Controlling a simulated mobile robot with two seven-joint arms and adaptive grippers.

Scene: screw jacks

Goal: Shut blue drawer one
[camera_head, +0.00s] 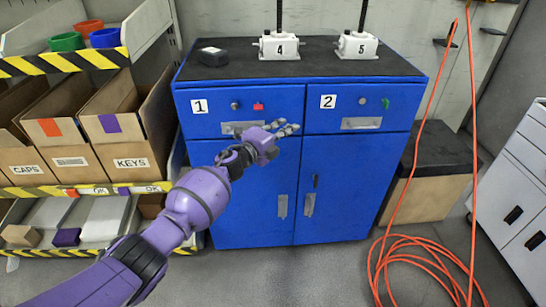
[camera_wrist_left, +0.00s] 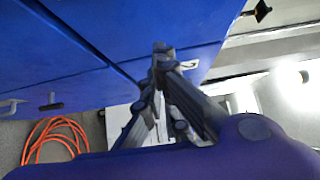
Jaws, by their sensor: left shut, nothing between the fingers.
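Blue drawer one (camera_head: 215,122), marked with a white "1" label, is at the upper left of the blue cabinet in the head view. Its front looks flush or nearly flush with the cabinet; I cannot tell if a small gap remains. Its metal handle (camera_head: 236,128) is partly hidden behind my left gripper (camera_head: 292,129). This gripper is shut and empty, in front of the drawer's right part. In the left wrist view the shut fingertips (camera_wrist_left: 162,50) are close to the blue front; contact is unclear. My right gripper is not in view.
Drawer two (camera_head: 390,119) sits to the right, above the cabinet doors (camera_head: 260,185). Two numbered screw jacks (camera_head: 279,47) (camera_head: 357,46) and a small dark box (camera_head: 213,57) stand on top. Shelves with bins (camera_head: 130,130) are left; an orange cable (camera_head: 425,255) lies on the floor right.

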